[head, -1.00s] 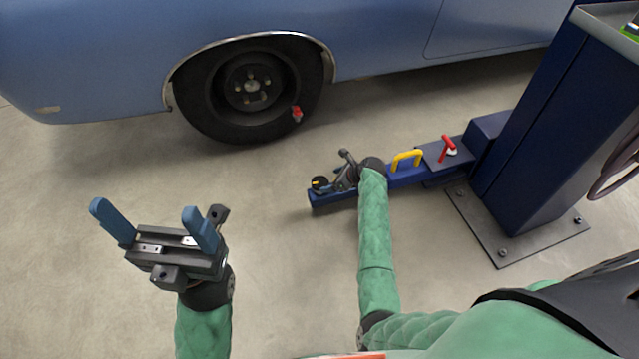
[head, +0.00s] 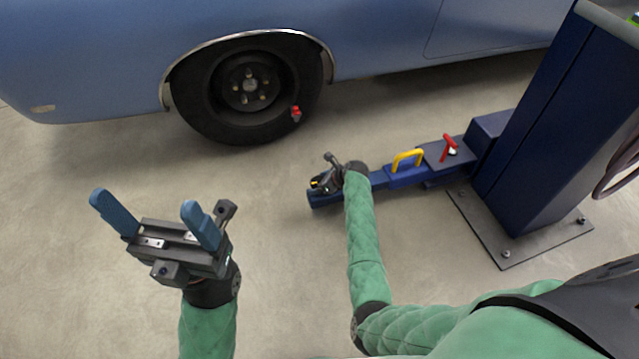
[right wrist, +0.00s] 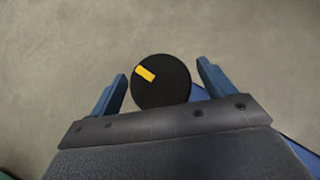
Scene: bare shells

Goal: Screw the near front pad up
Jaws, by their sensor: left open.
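The near front pad is a round black disc with a yellow mark, at the outer end of the blue lift arm (head: 377,180). In the right wrist view the pad (right wrist: 161,85) lies between the two blue fingers of my right gripper (right wrist: 160,84). The fingers stand apart, with a gap to the pad on each side. In the head view my right gripper (head: 322,181) is over the end of the lift arm and mostly covers the pad. My left gripper (head: 156,222) is open and empty above the floor at lower left.
A blue car with a dark wheel (head: 246,88) stands behind. A yellow handle (head: 408,159) and a red lever (head: 449,146) sit on the lift arm. A blue post (head: 550,120) on a bolted base plate rises at right. The floor at left is clear.

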